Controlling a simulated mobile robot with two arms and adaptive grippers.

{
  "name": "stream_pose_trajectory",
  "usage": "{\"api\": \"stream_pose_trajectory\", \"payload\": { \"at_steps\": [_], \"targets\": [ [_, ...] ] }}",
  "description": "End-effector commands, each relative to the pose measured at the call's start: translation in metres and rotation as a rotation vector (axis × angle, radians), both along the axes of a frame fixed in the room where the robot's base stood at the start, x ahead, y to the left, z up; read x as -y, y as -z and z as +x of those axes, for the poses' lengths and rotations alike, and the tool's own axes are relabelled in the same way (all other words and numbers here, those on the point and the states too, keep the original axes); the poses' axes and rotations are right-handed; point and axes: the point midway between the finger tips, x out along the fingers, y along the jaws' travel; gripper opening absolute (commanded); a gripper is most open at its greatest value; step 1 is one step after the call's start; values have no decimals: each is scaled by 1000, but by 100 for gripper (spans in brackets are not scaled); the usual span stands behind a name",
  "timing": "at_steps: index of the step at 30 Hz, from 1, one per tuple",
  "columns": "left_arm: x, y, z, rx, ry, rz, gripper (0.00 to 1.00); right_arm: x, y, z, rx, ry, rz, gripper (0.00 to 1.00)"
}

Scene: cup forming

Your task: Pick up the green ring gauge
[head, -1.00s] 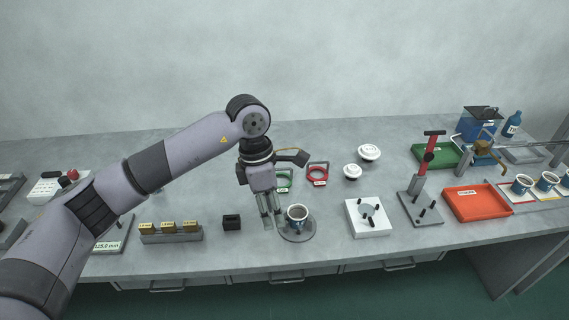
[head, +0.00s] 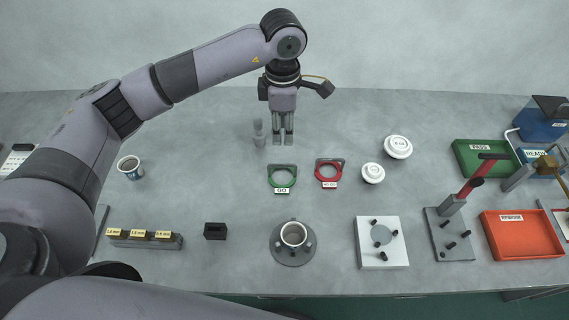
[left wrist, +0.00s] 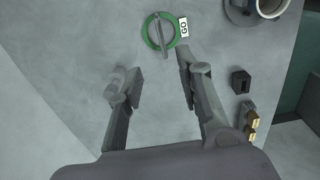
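The green ring gauge (head: 271,181) lies flat on the grey bench, with a "GO" label on its near side. In the left wrist view the green ring gauge (left wrist: 147,34) is ahead of the fingertips, with a grey bar across its opening. My left gripper (head: 283,139) points down just behind the ring, on its wall side, apart from it. In the left wrist view my left gripper (left wrist: 160,78) is open, with nothing held between its fingers. My right gripper is not in view.
A red ring gauge (head: 319,172) lies right of the green one. A grey peg-like thing (head: 259,138) stands left of my left gripper. A cup (head: 293,235) sits on a round fixture in front.

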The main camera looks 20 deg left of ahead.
Motion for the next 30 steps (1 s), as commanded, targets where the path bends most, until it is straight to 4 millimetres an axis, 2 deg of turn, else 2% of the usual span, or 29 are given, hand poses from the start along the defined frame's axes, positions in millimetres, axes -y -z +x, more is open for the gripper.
{"api": "stream_pose_trajectory", "payload": {
  "at_steps": [1, 5, 12, 20, 25, 30],
  "targets": [
    [0, 9, -1, -7, -1, 1, 33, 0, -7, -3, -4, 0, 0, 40],
    [0, 38, -1, -6, -2, 0, 33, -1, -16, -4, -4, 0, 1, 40],
    [0, 82, -1, -3, 0, 0, 33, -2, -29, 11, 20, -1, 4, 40],
    [-1, 101, -2, -3, -1, 0, 33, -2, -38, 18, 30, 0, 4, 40],
    [-2, 125, -4, -4, -1, 0, 33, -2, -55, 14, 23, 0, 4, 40],
    [-2, 145, -3, -2, 0, -1, 33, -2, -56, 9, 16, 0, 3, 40]
  ]
}}
